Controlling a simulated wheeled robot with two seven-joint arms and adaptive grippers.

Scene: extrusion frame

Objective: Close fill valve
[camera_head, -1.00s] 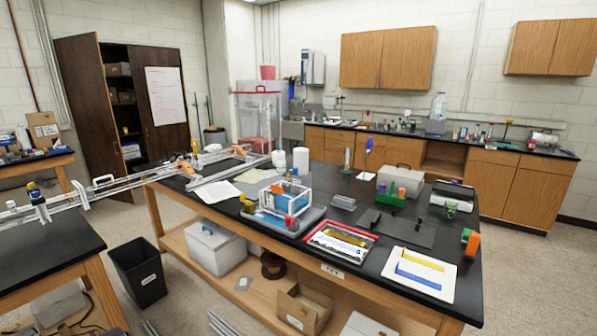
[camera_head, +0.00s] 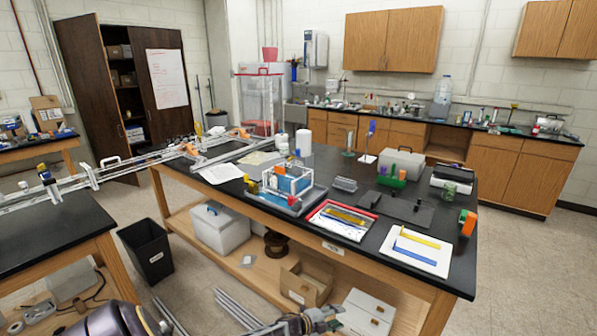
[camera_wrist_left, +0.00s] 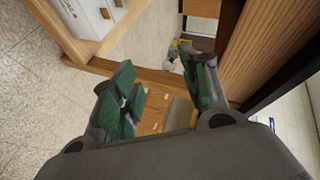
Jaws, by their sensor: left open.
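A clear-framed rig with a blue block (camera_head: 292,183) stands in a grey tray (camera_head: 262,202) on the black workbench (camera_head: 395,205). I cannot tell which part is the fill valve. My left gripper (camera_head: 318,319) is at the bottom edge, partly cut off, low in front of the bench. In the left wrist view its green-padded fingers (camera_wrist_left: 162,92) are spread apart with nothing between them. My right gripper does not show.
A red-rimmed tray (camera_head: 341,220) and a white board with yellow and blue strips (camera_head: 416,249) lie near the bench's front edge. The lower shelf holds an open cardboard box (camera_head: 304,284) and a white bin (camera_head: 219,229). A black bin (camera_head: 147,252) stands on the floor.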

